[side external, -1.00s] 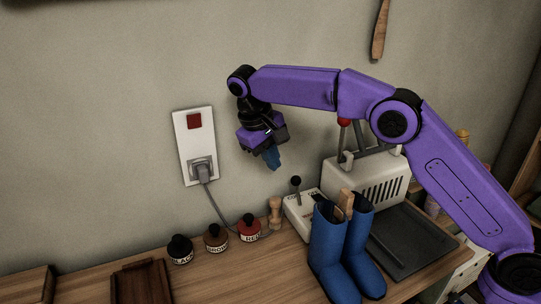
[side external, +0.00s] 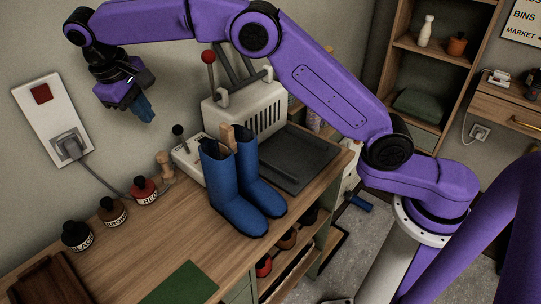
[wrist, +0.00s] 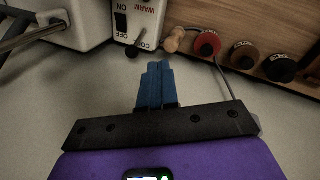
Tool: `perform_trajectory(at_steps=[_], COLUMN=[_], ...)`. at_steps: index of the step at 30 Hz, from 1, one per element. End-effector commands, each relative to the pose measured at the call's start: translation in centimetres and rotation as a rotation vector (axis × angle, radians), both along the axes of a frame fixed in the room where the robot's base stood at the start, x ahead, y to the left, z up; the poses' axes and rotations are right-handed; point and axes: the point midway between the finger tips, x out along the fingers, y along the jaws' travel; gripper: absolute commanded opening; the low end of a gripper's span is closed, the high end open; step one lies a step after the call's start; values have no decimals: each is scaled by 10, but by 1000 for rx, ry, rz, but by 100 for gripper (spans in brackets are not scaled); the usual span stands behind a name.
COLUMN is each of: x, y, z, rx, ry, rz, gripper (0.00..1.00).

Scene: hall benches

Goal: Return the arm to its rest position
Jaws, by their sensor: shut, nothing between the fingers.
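My gripper (side external: 147,116) hangs in the air near the wall, above the bench and to the right of the wall switch panel. Its blue fingers are together with nothing between them. The closed fingers also show in the wrist view (wrist: 157,72), with bare wall behind them. My purple arm reaches from its base at the lower right, up and over the bench, to the gripper at the upper left. The gripper touches nothing that I can see.
Blue boots (side external: 226,185) stand on the wooden bench (side external: 130,250) below my arm. A white machine (side external: 245,112) with a red-knobbed lever stands behind them, beside a small control box (wrist: 140,22). Red (side external: 145,190), brown and black bottles line the wall side. A plugged cord (side external: 70,147) hangs from the switch panel (side external: 50,115).

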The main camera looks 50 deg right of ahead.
Motion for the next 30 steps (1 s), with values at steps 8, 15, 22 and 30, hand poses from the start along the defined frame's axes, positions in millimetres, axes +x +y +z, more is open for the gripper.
perform_trajectory(at_steps=[8,15,22,30], x=[-60,-128,-195,-285], y=[-14,-42,-79,-139], z=[14,15,8,-12], rx=[64,119,165,222], ry=[30,61,86,118], rz=[183,330,451,589], gripper=[0,0,0,0])
